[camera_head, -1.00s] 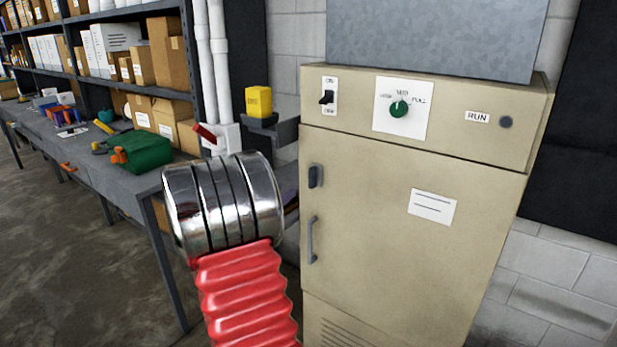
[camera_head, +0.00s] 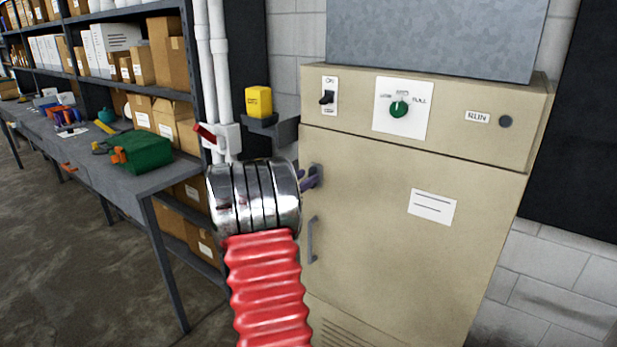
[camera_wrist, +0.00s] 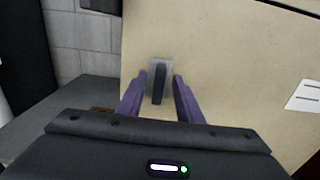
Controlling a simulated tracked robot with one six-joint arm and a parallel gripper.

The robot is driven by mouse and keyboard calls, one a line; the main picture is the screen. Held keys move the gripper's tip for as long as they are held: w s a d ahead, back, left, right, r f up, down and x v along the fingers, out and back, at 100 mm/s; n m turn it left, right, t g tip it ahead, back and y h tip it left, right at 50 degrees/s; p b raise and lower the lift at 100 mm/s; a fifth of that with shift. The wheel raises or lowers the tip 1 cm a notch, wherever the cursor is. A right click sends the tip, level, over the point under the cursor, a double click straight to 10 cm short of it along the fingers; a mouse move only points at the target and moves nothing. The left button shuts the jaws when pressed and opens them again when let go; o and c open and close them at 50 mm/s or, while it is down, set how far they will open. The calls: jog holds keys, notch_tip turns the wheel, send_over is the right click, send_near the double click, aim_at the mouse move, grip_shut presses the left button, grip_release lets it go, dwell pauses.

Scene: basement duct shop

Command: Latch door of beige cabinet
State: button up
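The beige cabinet (camera_head: 330,85) stands at the right in the head view. Its door (camera_head: 400,255) looks shut, flush with the frame. A dark latch (camera_head: 318,174) sits at the door's upper left edge, above a grey pull handle (camera_head: 312,240). In the wrist view the latch (camera_wrist: 159,84) is a dark upright lever on a light plate. My gripper (camera_wrist: 159,82) is open, its purple fingers on either side of the latch with gaps to both. In the head view my gripper (camera_head: 307,183) is partly hidden behind my arm.
The cabinet's top panel has a switch (camera_head: 328,97), a green dial (camera_head: 400,108) and a RUN lamp (camera_head: 506,122). A yellow box (camera_head: 259,101) sits on a ledge left of the cabinet. A workbench (camera_head: 165,178) and shelves with boxes stand at the left.

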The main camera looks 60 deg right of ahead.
jog(key=shift+s+d, duration=0.1)
jog(key=shift+d, duration=0.9)
jog(key=shift+c, duration=0.6)
grip_shut()
